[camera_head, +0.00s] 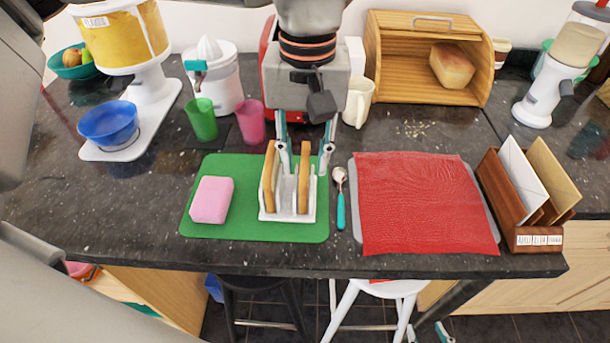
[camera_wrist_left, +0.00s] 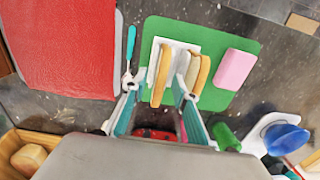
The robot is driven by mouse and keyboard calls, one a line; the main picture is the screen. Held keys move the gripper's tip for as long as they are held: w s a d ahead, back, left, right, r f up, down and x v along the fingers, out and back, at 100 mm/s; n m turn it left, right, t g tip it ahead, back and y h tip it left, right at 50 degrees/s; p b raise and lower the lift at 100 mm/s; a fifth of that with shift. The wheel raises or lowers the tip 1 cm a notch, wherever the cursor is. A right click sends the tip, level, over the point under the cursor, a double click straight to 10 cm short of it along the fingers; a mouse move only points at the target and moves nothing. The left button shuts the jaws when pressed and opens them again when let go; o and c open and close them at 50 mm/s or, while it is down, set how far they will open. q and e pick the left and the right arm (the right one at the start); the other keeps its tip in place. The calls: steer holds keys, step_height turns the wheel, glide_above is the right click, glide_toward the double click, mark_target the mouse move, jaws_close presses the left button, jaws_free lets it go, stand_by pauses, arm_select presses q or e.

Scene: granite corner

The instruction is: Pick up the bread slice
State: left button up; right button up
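Two bread slices stand upright in a white toast rack (camera_head: 268,214) on a green mat (camera_head: 250,172). The right slice (camera_head: 304,180) is also the left one in the left wrist view (camera_wrist_left: 161,76). The other slice (camera_head: 268,180) stands at the rack's left side. My left gripper (camera_head: 304,158) points down over the rack. It is open, with its fingertips on either side of the right slice; I see no clear contact. The left wrist view shows the gap between the fingers (camera_wrist_left: 157,88). My right gripper (camera_head: 428,331) shows small below the counter's front edge, its fingertips apart and empty.
A pink block (camera_head: 211,200) lies on the mat left of the rack. A teal-handled spoon (camera_head: 340,208) and a red cloth (camera_head: 425,205) lie to the right. Green (camera_head: 202,120) and pink (camera_head: 251,121) cups and a white mug (camera_head: 358,102) stand behind. A letter rack (camera_head: 540,239) stands far right.

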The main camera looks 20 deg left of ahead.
arm_select(q)
steer(key=shift+f, duration=0.1)
jaws_close()
step_height(320, 180, up, 20)
steer(key=p, duration=0.3)
stand_by(0.5)
